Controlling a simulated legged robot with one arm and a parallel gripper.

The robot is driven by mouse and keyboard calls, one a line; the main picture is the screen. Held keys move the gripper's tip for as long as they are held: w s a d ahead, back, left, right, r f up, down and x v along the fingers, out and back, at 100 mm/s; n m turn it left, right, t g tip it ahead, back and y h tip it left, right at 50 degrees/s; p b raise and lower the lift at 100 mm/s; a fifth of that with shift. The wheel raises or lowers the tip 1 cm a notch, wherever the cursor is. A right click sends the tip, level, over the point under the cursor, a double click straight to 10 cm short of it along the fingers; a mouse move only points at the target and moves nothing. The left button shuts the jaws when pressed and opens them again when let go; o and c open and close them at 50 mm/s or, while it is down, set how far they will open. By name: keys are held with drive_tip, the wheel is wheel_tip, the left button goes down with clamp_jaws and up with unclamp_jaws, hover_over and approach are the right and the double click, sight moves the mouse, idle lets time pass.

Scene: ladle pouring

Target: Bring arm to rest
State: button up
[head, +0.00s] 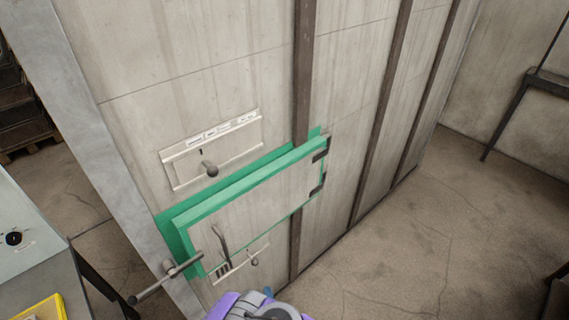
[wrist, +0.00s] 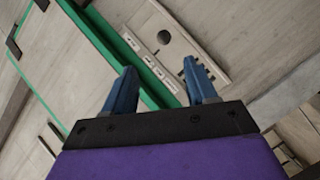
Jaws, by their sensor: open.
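My gripper (wrist: 160,85) shows in the wrist view with its two blue fingers spread apart and nothing between them. In the head view only the purple and grey top of my arm shows at the bottom middle, and the fingers are mostly hidden. A green-framed door panel (head: 262,203) is on the concrete wall just beyond my arm. The green frame (wrist: 128,48) also runs past the fingers in the wrist view. A pale plate with a round knob (head: 209,168) sits above the door; in the wrist view a plate with a dark round spot (wrist: 164,38) lies beyond the fingers.
A fork-like tool (head: 222,255) shows at the door's lower edge. A grey table (head: 35,275) with a yellow object (head: 42,309) stands at lower left.

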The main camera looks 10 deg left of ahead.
drive_tip(key=w+d+r+m+g+h, duration=0.2)
drive_tip(key=w+r+m, duration=0.2)
drive_tip(key=w+r, duration=0.15)
drive_tip(key=w+d+r+m+g+h, duration=0.2)
drive_tip(key=w+r+m+h, duration=0.15)
drive_tip(key=w, duration=0.35)
drive_tip(key=d+r+m+g, duration=0.2)
drive_tip(key=d+r, duration=0.1)
drive_tip(key=r, duration=0.4)
drive_tip(key=d+r+m+g, duration=0.2)
drive_tip(key=d+r, duration=0.2)
drive_tip(key=r, duration=0.3)
drive_tip(key=s+d+r+m+g, duration=0.1)
drive_tip(key=s+d+r+g, duration=0.1)
drive_tip(key=s+d+r, duration=0.4)
drive_tip(key=s+d+r+m+g+y, duration=0.1)
drive_tip(key=s+d+r+g, duration=0.1)
drive_tip(key=s+r, duration=0.6)
drive_tip(key=s+d+r+m+g, duration=0.1)
drive_tip(key=s+d+r+g, duration=0.1)
drive_tip(key=s+d+r, duration=0.5)
drive_tip(key=s+d+r+g, duration=0.1)
drive_tip(key=s+r+g, duration=0.1)
drive_tip(key=s, duration=1.4)
drive_tip(key=shift+s+d+r+m+g, duration=0.25)
drive_tip(key=shift+r+m, duration=0.2)
drive_tip(key=shift+r, duration=0.45)
drive_tip(key=shift+w+a+h, duration=0.1)
drive_tip(key=shift+a+h, duration=0.05)
drive_tip(key=shift+h, duration=0.1)
